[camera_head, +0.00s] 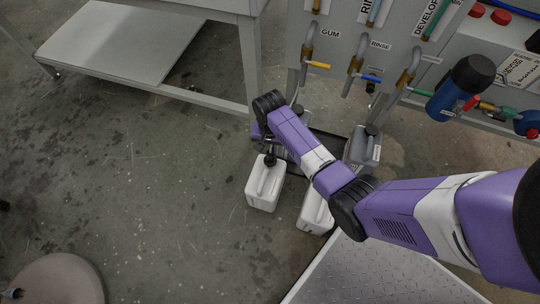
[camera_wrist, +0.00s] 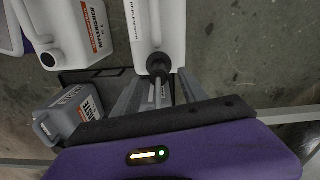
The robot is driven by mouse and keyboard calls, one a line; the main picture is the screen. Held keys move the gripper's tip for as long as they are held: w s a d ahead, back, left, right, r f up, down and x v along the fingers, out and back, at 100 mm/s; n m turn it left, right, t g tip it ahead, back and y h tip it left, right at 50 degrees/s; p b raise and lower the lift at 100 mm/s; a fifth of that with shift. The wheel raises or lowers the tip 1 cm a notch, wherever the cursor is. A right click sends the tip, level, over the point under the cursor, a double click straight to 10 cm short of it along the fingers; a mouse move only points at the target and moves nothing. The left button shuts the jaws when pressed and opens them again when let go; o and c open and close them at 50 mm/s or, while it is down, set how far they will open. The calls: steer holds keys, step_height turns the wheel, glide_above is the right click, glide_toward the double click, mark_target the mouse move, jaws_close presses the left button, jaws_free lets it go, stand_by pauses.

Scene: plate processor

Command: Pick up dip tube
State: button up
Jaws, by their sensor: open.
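A dip tube with a black cap (camera_wrist: 159,65) and a thin grey stem (camera_wrist: 158,93) shows in the wrist view, at the mouth of a white jug (camera_wrist: 154,28). Its black top also shows in the head view (camera_head: 269,160), above the white jug (camera_head: 263,188) on the floor. My gripper (camera_wrist: 158,90) is open, with one grey finger on each side of the stem. I cannot tell whether either finger touches it. The part of the tube inside the jug is hidden. In the head view my arm hides most of the gripper.
A second white jug (camera_head: 315,212) stands to the right, partly under my arm. A grey waste jug (camera_wrist: 72,112) is close to the gripper. The machine panel with hoses and valves (camera_head: 335,50) rises behind.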

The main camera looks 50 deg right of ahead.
mark_target(270, 167)
step_height(270, 167, down, 5)
steer(key=shift+s+r+b, duration=0.15)
steer(key=shift+b, duration=1.05)
steer(key=shift+c, duration=0.4)
steer(key=shift+a, duration=0.1)
jaws_close()
